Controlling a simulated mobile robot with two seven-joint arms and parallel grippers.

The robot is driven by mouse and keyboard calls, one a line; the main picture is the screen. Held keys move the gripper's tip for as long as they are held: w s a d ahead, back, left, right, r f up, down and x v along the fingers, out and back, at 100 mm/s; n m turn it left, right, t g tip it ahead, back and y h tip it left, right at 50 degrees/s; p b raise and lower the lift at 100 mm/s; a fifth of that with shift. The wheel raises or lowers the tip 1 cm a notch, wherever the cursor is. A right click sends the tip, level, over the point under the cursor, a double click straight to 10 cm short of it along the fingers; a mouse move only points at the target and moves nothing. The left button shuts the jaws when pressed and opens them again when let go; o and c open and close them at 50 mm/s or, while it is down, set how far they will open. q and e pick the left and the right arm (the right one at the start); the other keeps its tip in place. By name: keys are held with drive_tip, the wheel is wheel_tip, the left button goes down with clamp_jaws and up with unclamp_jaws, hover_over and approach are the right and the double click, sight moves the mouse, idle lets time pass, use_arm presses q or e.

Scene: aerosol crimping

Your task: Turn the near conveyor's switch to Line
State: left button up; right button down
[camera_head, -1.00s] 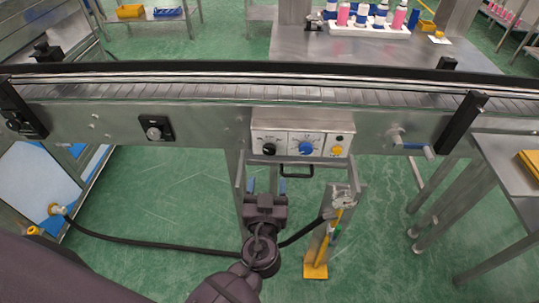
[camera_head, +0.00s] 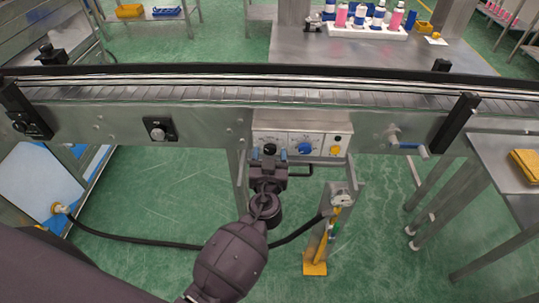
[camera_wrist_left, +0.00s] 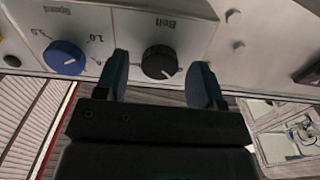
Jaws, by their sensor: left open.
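The near conveyor (camera_head: 205,127) runs across the head view, with a pale control box (camera_head: 321,142) on its front side. The switch is a black knob marked "Belt" (camera_wrist_left: 158,62) in the left wrist view. Its white mark points toward the bottom of that view; its position labels are not readable. My left gripper (camera_head: 270,156) is open in front of the box. In the left wrist view its blue-tipped fingers (camera_wrist_left: 161,80) stand on either side of the knob, with gaps; I see no contact. My right gripper is not in view.
A blue "Speed" knob (camera_wrist_left: 65,57) sits beside the switch. A yellow button (camera_head: 336,150) is at the box's right end, and a black handle below it. A blue-handled crank (camera_head: 410,146) sticks out further right. A post with a yellow foot (camera_head: 315,268) stands below.

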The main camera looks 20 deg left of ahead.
use_arm(q)
drive_tip(key=c, duration=0.9)
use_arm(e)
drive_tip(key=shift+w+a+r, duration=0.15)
